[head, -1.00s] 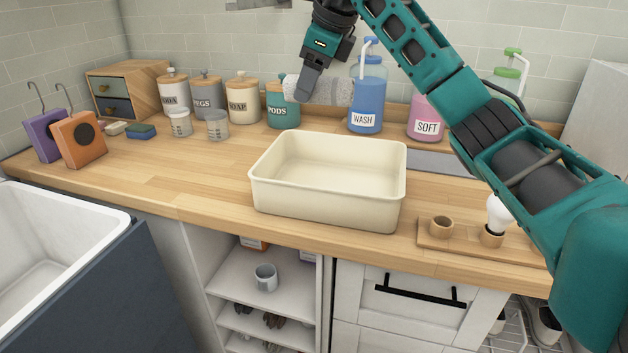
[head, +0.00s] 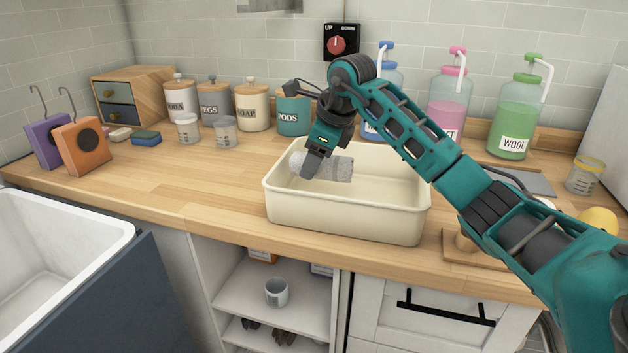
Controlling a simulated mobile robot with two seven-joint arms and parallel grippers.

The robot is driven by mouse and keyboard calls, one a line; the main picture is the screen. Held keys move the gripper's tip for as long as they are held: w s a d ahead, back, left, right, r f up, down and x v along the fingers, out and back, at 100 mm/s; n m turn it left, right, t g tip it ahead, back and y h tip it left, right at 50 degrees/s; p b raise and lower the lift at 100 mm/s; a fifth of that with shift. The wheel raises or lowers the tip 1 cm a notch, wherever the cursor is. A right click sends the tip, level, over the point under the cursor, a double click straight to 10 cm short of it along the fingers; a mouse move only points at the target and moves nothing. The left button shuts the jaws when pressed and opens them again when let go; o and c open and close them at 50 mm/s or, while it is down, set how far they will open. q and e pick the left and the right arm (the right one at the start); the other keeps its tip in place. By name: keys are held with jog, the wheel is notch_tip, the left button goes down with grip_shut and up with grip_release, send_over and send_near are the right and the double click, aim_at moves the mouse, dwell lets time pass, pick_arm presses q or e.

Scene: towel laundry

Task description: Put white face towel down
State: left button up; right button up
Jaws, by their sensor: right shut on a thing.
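The white face towel (head: 338,168) is a rolled, light grey-white cloth. My right gripper (head: 312,168) is shut on it near its left end. The gripper points down and holds the towel within the outline of the cream rectangular tub (head: 345,221), near its back left part. I cannot tell whether the towel touches the tub's floor. The gripper's fingers hide part of the towel. My left gripper is not in view.
Jars such as the teal PODS jar (head: 294,114) stand behind the tub. Bottles, including the green WOOL bottle (head: 517,115), stand at the back right. A wooden holder (head: 462,250) lies right of the tub.

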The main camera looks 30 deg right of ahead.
jog(key=shift+f, duration=2.25)
jog(key=shift+f, duration=0.15)
jog(key=o, duration=1)
jog(key=shift+o, duration=0.2)
jog(key=shift+r, duration=0.35)
jog(key=v, duration=1.1)
jog(key=shift+s+r+p, duration=0.25)
jog(key=shift+p, duration=0.05)
